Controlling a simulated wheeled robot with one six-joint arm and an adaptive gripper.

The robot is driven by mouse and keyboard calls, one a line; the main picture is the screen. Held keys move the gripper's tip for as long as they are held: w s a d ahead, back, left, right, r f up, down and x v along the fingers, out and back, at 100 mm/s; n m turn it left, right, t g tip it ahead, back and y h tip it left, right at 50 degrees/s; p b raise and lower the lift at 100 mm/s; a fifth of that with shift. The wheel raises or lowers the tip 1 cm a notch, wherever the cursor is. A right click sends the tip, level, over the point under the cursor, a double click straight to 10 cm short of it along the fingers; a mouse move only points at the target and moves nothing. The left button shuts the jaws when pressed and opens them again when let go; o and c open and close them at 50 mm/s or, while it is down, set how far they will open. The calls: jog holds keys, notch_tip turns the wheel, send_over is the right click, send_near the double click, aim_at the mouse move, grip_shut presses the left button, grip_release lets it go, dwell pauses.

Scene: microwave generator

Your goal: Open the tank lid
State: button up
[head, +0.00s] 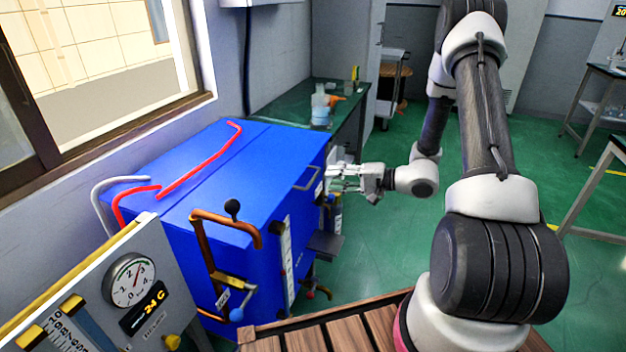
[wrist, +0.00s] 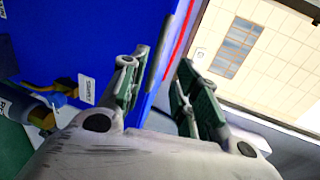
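The blue tank (head: 255,205) stands left of my arm, its flat lid (head: 235,150) lying level on top. A grey lid handle (head: 305,176) sits near the tank's right front edge. My gripper (head: 333,179) is just right of that edge, at about handle height. In the wrist view, my gripper (wrist: 160,76) has its two fingers apart with nothing held between them. A grey bar that looks like the handle (wrist: 160,55) shows beyond the fingertips, nearer the left finger. I cannot tell whether the finger touches it.
Red pipes (head: 200,160) run over the tank top. A gauge panel (head: 130,285) is at the lower left. A bench with a bottle (head: 321,105) is behind. Green floor (head: 385,240) is clear right of the tank.

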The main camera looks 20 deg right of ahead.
aim_at(314, 177)
jog(key=x, duration=0.7)
jog(key=shift+w+f, duration=0.35)
jog(key=shift+w, duration=0.1)
jog(key=shift+a, duration=0.1)
jog(key=shift+c, duration=0.4)
grip_shut()
